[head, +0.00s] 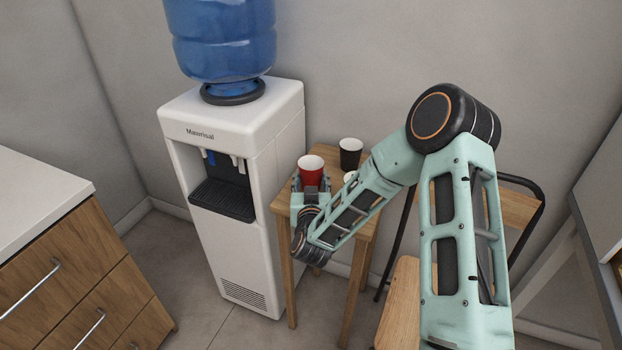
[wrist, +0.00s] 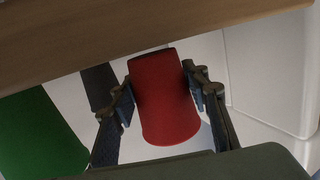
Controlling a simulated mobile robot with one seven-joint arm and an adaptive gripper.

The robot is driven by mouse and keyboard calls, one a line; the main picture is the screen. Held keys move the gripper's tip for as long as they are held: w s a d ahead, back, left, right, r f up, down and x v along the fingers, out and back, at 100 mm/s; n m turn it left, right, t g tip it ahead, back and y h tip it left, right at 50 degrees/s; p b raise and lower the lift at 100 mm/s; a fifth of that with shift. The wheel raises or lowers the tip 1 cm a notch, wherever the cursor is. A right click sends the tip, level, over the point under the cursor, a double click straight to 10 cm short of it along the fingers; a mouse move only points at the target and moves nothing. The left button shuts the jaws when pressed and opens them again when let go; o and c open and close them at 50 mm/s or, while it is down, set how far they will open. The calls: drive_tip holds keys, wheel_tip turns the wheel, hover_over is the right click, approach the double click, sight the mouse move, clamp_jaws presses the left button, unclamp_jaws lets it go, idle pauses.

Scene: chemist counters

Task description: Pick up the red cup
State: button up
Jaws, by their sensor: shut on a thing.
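The red cup (head: 310,170), white inside, is upright at the small wooden table (head: 285,207) beside the water dispenser. My gripper (head: 311,190) is at its near side in the head view, partly hidden behind my own wrist. In the wrist view, my gripper (wrist: 164,98) has one finger on each side of the red cup (wrist: 165,90) and is shut on it. The wrist picture appears upside down, with the wooden table top (wrist: 130,30) above. I cannot tell whether the cup's base touches the table.
A black cup (head: 350,154) stands behind and right of the red one. Another cup (head: 349,177) is mostly hidden by my arm; a green cup (wrist: 38,135) shows in the wrist view. The white water dispenser (head: 235,150) is close on the left. A chair (head: 512,208) stands right.

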sight(311, 175)
wheel_tip(311, 175, up, 3)
drive_tip(key=shift+s+r+p, duration=0.1)
drive_tip(key=shift+s+p, duration=0.05)
drive_tip(key=shift+p, duration=0.7)
drive_tip(key=s+r+p, duration=0.8)
drive_tip(key=s+r, duration=0.1)
drive_tip(key=s, duration=0.4)
drive_tip(key=shift+s+d, duration=0.15)
drive_tip(key=shift+s, duration=0.2)
